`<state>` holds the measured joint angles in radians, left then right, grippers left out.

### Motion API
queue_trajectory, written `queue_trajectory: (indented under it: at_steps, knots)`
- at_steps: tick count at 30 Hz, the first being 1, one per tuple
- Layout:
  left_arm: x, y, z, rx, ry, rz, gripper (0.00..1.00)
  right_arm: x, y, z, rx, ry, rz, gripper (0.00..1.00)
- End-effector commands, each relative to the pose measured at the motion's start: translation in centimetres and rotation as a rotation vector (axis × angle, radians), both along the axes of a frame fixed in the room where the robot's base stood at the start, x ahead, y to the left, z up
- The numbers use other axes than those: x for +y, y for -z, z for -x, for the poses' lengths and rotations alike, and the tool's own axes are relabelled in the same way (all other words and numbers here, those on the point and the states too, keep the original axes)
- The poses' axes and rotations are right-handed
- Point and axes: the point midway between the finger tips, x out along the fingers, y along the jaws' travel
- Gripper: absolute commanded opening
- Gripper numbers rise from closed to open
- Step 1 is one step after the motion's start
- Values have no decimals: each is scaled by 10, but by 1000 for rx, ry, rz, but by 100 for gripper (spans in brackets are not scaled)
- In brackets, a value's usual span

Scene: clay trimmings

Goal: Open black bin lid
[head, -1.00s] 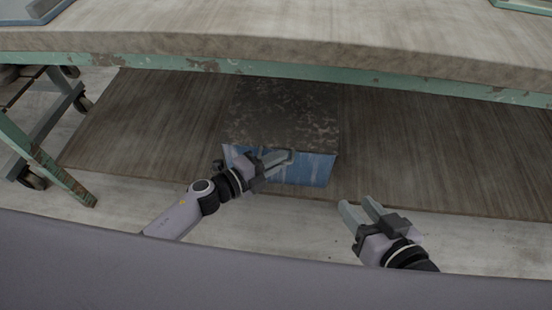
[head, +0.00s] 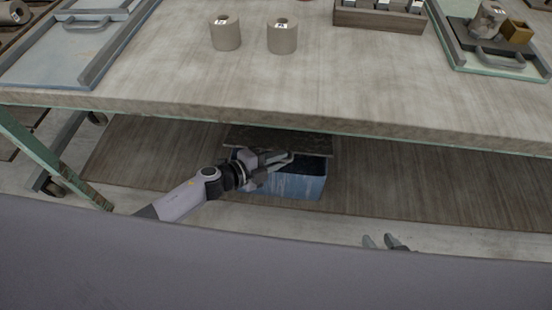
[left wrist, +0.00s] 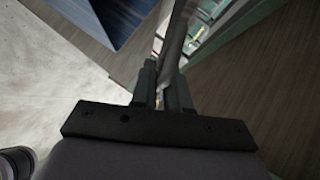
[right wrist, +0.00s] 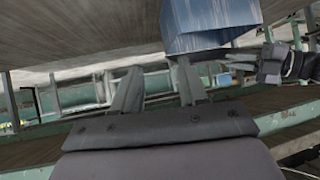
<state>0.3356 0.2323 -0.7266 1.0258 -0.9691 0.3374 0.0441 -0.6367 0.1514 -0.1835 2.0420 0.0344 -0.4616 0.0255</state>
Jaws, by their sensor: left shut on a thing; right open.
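The bin (head: 303,187) is a blue box on the lower shelf under the table, with a dark opening at its top. Its dark, speckled lid (head: 285,142) is raised at the front and tilted, its far part hidden under the tabletop. My left gripper (head: 287,158) is at the lid's front edge, and the left wrist view shows its fingers (left wrist: 163,85) shut on the thin lid (left wrist: 179,35). My right gripper (head: 383,242) is open and empty, low in front of the shelf. The right wrist view shows its spread fingers (right wrist: 155,78) with the bin (right wrist: 212,28) beyond.
The tabletop (head: 300,90) overhangs the bin closely. On it stand two paper-like rolls (head: 225,32) (head: 283,36), a wooden box (head: 380,18) and trays (head: 75,50) (head: 500,60) at both sides. The wooden shelf (head: 430,185) is clear right of the bin.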

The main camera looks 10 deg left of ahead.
Motion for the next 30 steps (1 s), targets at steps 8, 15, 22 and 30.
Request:
queue_trajectory:
  at_steps: [8, 15, 22, 30]
  knots:
    - [2, -38, -15, -5, -3, -4, 0, 0, -33, 0, -1, -1, 0, 43]
    - [2, -62, -29, -6, -3, -3, 0, -2, -46, 0, -12, -3, 12, 43]
    - [2, -75, -39, -4, -4, -2, 0, -7, -46, 4, -5, 2, 21, 43]
    - [1, -78, -42, -5, -4, -1, 0, -7, -46, 4, -9, 12, 18, 43]
